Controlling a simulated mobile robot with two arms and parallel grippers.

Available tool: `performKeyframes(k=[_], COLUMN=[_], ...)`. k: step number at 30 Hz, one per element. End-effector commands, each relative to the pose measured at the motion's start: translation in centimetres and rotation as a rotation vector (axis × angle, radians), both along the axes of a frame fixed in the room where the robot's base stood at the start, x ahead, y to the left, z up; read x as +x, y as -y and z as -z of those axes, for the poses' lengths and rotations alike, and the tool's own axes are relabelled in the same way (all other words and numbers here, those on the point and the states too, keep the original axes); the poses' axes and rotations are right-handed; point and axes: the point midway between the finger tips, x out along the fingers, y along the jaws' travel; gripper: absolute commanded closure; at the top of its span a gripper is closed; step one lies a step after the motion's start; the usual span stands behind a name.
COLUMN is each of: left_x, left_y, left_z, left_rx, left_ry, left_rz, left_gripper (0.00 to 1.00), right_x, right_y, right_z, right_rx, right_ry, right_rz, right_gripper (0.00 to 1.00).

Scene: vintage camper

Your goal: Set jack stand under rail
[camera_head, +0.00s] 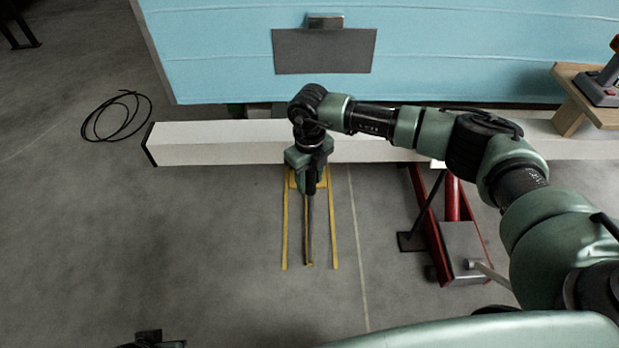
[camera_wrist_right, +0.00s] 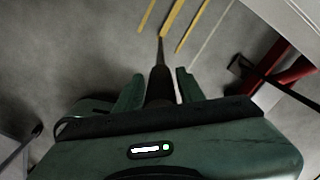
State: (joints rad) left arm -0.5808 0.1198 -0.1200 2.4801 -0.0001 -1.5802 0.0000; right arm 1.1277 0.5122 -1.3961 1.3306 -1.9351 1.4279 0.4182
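The rail is the long white beam (camera_head: 215,143) across the head view, in front of the blue camper body. My right gripper (camera_head: 310,188) hangs down at the rail's near side. In the right wrist view its two green fingers (camera_wrist_right: 158,88) stand on either side of a dark, tapering piece (camera_wrist_right: 160,84) with a thin end pointing away. I cannot tell if the fingers press on this piece, or if it is part of the jack stand. No jack stand shows clearly. A dark part at the bottom left of the head view may be my left gripper (camera_head: 152,340).
Yellow strips (camera_head: 334,235) lie below my right gripper. A red floor jack (camera_head: 427,215) with a grey box stands to the right, close to the rail. A black cable coil (camera_head: 117,117) lies at the left. A wooden bench (camera_head: 572,108) is at the far right.

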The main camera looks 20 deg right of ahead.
Motion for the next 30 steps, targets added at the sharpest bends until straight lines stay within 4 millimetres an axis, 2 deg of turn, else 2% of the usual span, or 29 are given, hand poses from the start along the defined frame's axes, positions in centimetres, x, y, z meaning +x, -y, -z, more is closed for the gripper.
performKeyframes(k=[11, 14, 18, 24, 30], left_x=[0.0, 0.0, 0.1, 0.6, 0.8], left_y=[0.0, 0.0, 0.0, 0.1, 0.1], left_z=[-0.1, -0.4, -0.8, 1.1, 1.9], left_rx=[0.000, 0.000, 0.000, 0.000, 0.001], left_ry=[0.000, 0.000, 0.002, -0.011, -0.013], left_rz=[0.000, 0.000, 0.000, 0.001, 0.001], left_gripper=[1.00, 1.00, 1.00, 1.00, 1.00], right_x=[-0.1, 0.0, 0.0, 0.0, -0.1], right_y=[0.0, 0.0, 0.0, 0.0, 0.0], right_z=[-0.2, -1.3, -3.8, -6.7, -7.8], right_rx=[-0.001, 0.000, -0.001, -0.001, -0.001], right_ry=[-0.003, -0.001, 0.000, -0.001, -0.003], right_rz=[-0.001, -0.002, -0.002, -0.001, -0.001], right_gripper=[0.50, 0.50, 0.50, 0.50, 0.50])
